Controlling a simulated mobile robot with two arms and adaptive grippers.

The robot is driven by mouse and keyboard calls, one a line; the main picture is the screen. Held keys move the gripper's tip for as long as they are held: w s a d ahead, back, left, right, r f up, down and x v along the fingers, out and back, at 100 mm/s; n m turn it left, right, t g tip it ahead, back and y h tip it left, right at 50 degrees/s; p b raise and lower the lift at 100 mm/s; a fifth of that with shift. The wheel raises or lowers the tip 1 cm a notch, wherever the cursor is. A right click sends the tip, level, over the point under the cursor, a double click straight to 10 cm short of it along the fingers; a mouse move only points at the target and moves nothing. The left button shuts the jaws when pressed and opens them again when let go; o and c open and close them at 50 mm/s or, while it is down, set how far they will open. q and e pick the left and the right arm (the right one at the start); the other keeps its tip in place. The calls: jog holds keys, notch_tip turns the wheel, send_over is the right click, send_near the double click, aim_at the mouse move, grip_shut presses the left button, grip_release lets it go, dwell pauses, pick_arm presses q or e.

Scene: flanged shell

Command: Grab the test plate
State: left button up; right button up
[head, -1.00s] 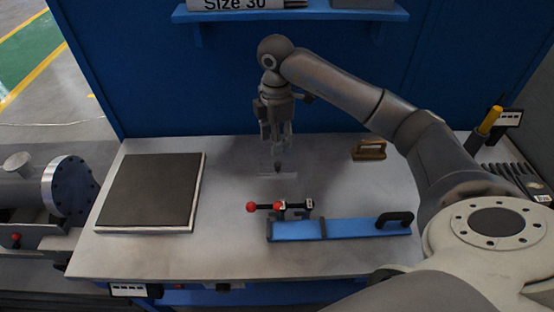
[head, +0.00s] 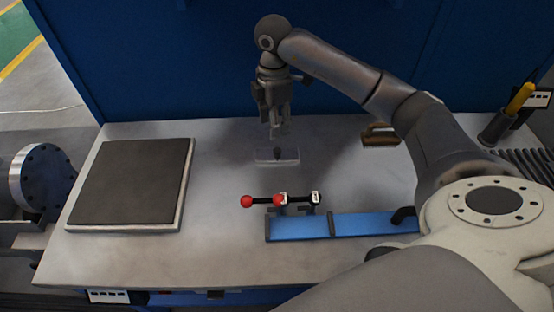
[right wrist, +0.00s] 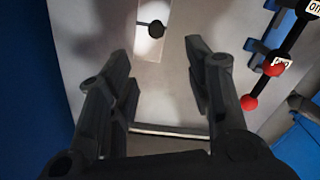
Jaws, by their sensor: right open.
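The test plate appears to be a small, clear, thin plate (head: 291,156) with a dark round knob in its middle, lying on the light table top. It also shows at the top of the right wrist view (right wrist: 148,50), between and beyond the fingertips. My right gripper (head: 279,132) is just behind the plate in the head view, pointing down and apart from it. In the right wrist view my right gripper (right wrist: 157,55) has its two fingers spread, with nothing between them. My left gripper is not in view.
A blue fixture (head: 300,228) with a red-knobbed clamp (head: 262,201) sits in front of the plate. A dark square pad (head: 130,183) lies left. A brass-coloured handle (head: 380,136) lies right. A blue wall (head: 180,60) stands behind. Table between pad and plate is clear.

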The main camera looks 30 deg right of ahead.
notch_tip(320, 180, down, 2)
jog(key=shift+b, duration=0.35)
jog(key=p, duration=0.1)
send_over(278, 149)
jog(key=a, duration=0.1)
notch_tip(278, 149, down, 5)
jog(key=shift+s, duration=0.1)
jog(key=f, duration=0.2)
jog(key=d+f+p, duration=0.1)
jog(key=f, duration=0.1)
jog(key=shift+f, duration=0.6)
grip_shut()
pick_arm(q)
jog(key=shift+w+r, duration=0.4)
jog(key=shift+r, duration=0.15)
pick_arm(e)
jog(key=shift+r, duration=0.1)
